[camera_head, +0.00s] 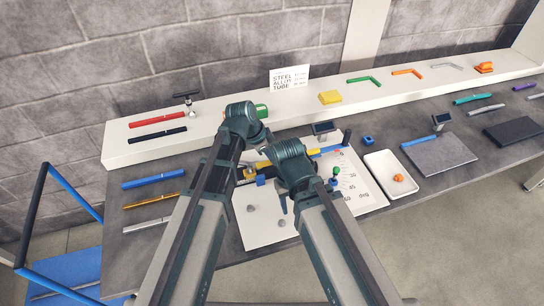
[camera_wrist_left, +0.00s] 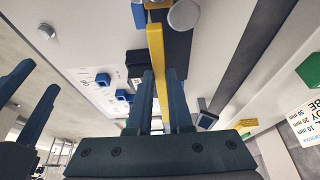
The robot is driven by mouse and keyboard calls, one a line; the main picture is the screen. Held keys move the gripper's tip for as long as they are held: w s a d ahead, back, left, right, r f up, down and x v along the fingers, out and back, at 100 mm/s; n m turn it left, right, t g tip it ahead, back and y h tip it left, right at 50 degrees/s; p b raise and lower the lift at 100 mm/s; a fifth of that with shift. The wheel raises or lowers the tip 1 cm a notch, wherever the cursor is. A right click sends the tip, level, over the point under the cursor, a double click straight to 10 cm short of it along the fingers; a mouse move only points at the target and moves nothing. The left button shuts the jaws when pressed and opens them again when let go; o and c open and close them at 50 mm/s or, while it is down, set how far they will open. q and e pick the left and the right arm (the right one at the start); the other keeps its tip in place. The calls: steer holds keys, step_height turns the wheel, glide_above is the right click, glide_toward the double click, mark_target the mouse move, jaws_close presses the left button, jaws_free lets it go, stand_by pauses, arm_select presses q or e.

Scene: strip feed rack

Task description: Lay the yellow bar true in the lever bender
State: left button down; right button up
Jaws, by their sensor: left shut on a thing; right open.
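My left gripper (camera_wrist_left: 162,82) is shut on the yellow bar (camera_wrist_left: 156,48) in the left wrist view. The bar runs lengthwise between the fingers and out beyond their tips, over the lever bender. A black block (camera_wrist_left: 138,62) of the bender is beside the bar, and a grey round part (camera_wrist_left: 184,14) is near its far end. I cannot tell whether the bar touches them. In the head view my arms cover much of the bender; its white base plate (camera_head: 262,228) and blue lever (camera_head: 331,149) show. My right gripper (camera_wrist_left: 38,78) is open and apart from the bar.
Red (camera_head: 156,120) and black (camera_head: 157,136) bars lie on the back shelf. Blue (camera_head: 153,181), golden (camera_head: 152,199) and silver bars lie at left. A grey slab (camera_head: 440,156) lies at right.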

mark_target(272, 164)
arm_select(q)
steer(key=shift+f, duration=0.45)
arm_select(e)
steer(key=shift+f, duration=0.4)
arm_select(q)
steer(key=shift+f+b, duration=1.6)
steer(key=shift+b, duration=0.1)
arm_select(e)
steer(key=shift+f, duration=1.6)
arm_select(q)
steer(key=c, duration=0.8)
jaws_free()
steer(key=shift+o, duration=0.2)
steer(key=shift+r, duration=0.15)
arm_select(e)
steer(key=shift+r, duration=0.1)
arm_select(q)
steer(key=p+v, duration=1.2)
steer(key=v, duration=0.1)
steer(key=shift+r+p, duration=0.25)
steer(key=shift+p, duration=0.1)
arm_select(e)
step_height(272, 164, up, 12)
steer(key=shift+r, duration=0.25)
arm_select(q)
steer(key=shift+s, duration=0.15)
